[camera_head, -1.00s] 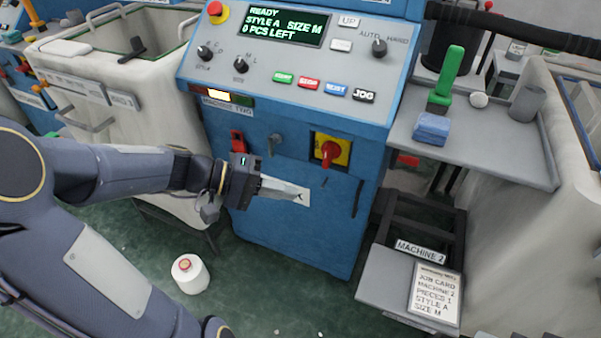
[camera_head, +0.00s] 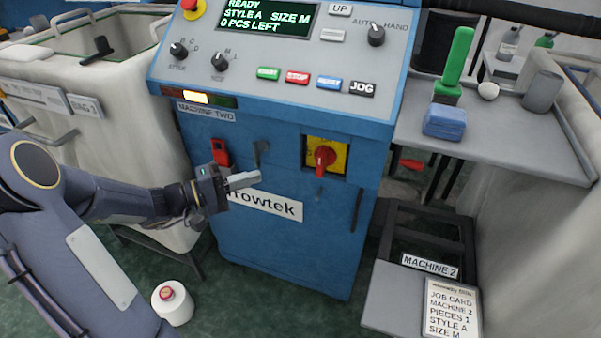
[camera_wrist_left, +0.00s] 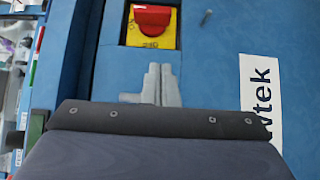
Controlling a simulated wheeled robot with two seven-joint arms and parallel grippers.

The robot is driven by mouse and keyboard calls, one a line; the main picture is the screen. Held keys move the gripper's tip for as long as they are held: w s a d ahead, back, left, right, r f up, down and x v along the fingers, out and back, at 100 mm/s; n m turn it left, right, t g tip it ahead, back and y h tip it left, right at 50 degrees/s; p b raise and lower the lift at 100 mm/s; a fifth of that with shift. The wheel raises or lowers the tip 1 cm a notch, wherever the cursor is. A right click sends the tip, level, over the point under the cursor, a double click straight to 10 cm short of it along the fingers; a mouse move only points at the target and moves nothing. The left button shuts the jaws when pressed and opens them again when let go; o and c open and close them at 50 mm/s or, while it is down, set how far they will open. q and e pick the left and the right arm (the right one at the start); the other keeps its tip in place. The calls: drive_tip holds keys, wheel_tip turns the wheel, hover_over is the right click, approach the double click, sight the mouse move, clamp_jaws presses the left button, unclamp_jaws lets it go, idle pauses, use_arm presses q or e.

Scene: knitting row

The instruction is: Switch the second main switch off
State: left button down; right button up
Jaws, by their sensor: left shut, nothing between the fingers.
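The main switch of machine two is a red rotary handle (camera_head: 325,157) on a yellow plate (camera_head: 341,152), set in the blue cabinet front (camera_head: 275,235). In the left wrist view the red handle (camera_wrist_left: 152,18) lies straight ahead of the fingers. My left gripper (camera_head: 258,177) is shut and empty. It is in front of the cabinet, left of the switch and apart from it, over the "rowtek" label (camera_head: 266,203). Its closed fingers also show in the left wrist view (camera_wrist_left: 160,75). My right gripper is not in view.
The control panel (camera_head: 280,45) juts out above. A side shelf (camera_head: 520,140) and the machine 2 job card (camera_head: 452,310) are at right. A yarn cone (camera_head: 174,303) stands on the floor.

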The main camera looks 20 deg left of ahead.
sight(322, 161)
use_arm(q)
drive_tip(key=shift+s+d+b+x, duration=0.3)
drive_tip(key=shift+s+b+x, duration=0.1)
drive_tip(key=shift+x, duration=1.5)
drive_tip(key=shift+s+d+b+x, duration=0.3)
drive_tip(key=shift+d+b+x, duration=0.1)
drive_tip(key=shift+x, duration=1.5)
drive_tip(key=shift+s+d+b+x, duration=0.25)
drive_tip(key=shift+s+b+x, duration=0.15)
drive_tip(key=shift+x, duration=1.5)
drive_tip(key=shift+w+a, duration=0.1)
